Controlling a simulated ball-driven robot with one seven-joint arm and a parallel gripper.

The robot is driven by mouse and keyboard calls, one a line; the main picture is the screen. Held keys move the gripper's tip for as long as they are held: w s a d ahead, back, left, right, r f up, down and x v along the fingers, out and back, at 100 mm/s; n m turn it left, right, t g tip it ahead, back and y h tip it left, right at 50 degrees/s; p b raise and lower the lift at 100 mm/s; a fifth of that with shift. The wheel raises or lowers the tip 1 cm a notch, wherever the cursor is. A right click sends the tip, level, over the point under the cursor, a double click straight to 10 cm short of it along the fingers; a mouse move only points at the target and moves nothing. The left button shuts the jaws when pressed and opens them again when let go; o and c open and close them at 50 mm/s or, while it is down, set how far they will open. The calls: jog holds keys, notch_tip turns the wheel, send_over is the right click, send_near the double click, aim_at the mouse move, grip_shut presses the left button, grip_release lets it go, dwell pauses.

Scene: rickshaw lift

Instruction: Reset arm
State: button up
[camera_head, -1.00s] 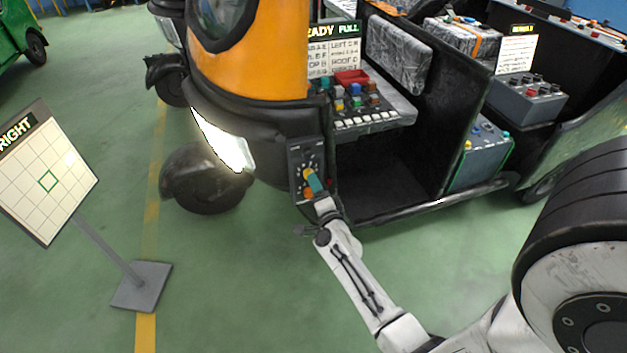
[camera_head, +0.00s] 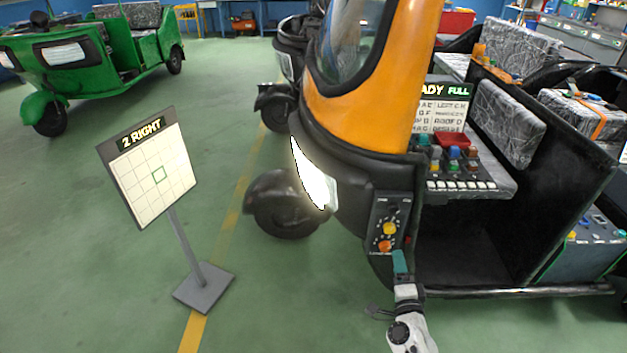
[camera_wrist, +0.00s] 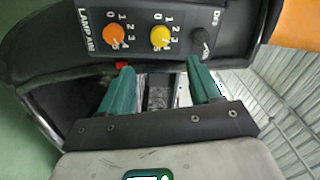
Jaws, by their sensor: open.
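My gripper (camera_head: 400,263) is at the lower front of the orange and black rickshaw (camera_head: 370,90), just below a small black knob panel (camera_head: 378,212). In the wrist view my gripper (camera_wrist: 160,66) has its two green fingers spread apart with nothing between them. The panel's orange knob (camera_wrist: 113,36), yellow knob (camera_wrist: 160,37) and black knob (camera_wrist: 200,43) show beyond the fingertips, and the fingers appear clear of them. The orange knob (camera_head: 385,245) and yellow knob (camera_head: 390,228) also show in the head view. Most of my arm is out of the head view.
A sign on a stand (camera_head: 153,170) reading "2 RIGHT" stands left of the rickshaw. A button console (camera_head: 460,165) sits inside the rickshaw. A green rickshaw (camera_head: 100,50) is parked at the back left. The green floor (camera_head: 90,290) at the left is open.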

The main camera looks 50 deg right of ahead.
jog(key=w+a+n+y, duration=0.4)
jog(key=a+n+y, duration=0.35)
jog(key=a, duration=0.25)
jog(key=w+a+n+y, duration=0.3)
jog(key=a+n+y, duration=0.4)
jog(key=a+n, duration=0.3)
jog(key=s+a+r+n+g, duration=0.1)
jog(key=s+a+n+g, duration=0.2)
jog(key=s+g, duration=0.2)
jog(key=s+a+r+n+g, duration=0.1)
jog(key=s+a+n+g, duration=0.2)
jog(key=s, duration=0.8)
jog(key=n+g+h, duration=0.1)
jog(key=g, duration=0.1)
jog(key=shift+s+a+g, duration=0.3)
jog(key=shift+s+a, duration=0.05)
